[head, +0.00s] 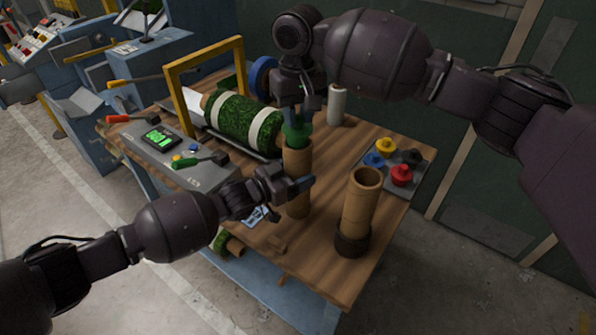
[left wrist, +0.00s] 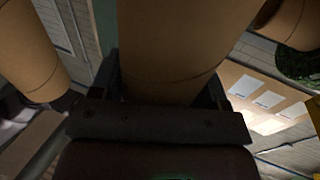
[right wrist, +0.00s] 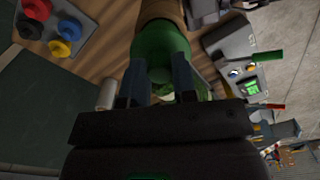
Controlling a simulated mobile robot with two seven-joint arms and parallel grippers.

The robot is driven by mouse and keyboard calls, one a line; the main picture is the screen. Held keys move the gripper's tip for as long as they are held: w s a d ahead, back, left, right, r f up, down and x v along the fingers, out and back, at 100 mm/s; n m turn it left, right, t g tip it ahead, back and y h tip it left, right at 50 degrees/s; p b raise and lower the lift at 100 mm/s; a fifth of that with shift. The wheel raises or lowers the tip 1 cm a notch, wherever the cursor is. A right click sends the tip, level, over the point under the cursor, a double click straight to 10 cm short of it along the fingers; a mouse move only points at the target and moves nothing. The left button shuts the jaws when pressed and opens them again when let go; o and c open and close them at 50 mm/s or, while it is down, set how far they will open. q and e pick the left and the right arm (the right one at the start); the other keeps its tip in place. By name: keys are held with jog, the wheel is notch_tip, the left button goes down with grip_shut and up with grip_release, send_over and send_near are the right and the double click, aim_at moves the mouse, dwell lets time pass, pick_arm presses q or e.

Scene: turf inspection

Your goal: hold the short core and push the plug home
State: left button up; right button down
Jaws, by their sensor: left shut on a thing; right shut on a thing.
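A brown cardboard core (head: 297,162) stands upright near the middle of the wooden table. My left gripper (head: 300,186) is shut on its side; in the left wrist view the core (left wrist: 172,45) fills the space between the fingers. A green plug (head: 296,134) is at the core's top mouth. My right gripper (head: 297,115) is shut on the plug from above; the plug (right wrist: 160,55) also shows in the right wrist view, in line with the core. How deep it sits is hard to tell. Another core (head: 361,205) stands to the right in a dark ring base (head: 352,243).
A tray (head: 424,165) with yellow, blue, red and black caps lies at the right. A green turf roll (head: 232,119) with white bands lies behind, by a yellow frame (head: 174,95). A white roll (head: 337,104) stands at the back. A grey control box (head: 170,160) is at the left.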

jog(key=shift+s+f, duration=0.1)
jog(key=shift+f, duration=1.75)
jog(key=c, duration=0.8)
grip_release()
jog(key=shift+c, duration=0.2)
jog(key=shift+r, duration=0.1)
jog(key=shift+r, duration=0.15)
notch_tip(320, 180, up, 12)
jog(key=shift+f, duration=0.1)
pick_arm(q)
jog(key=o, duration=1.1)
jog(key=shift+o, duration=0.2)
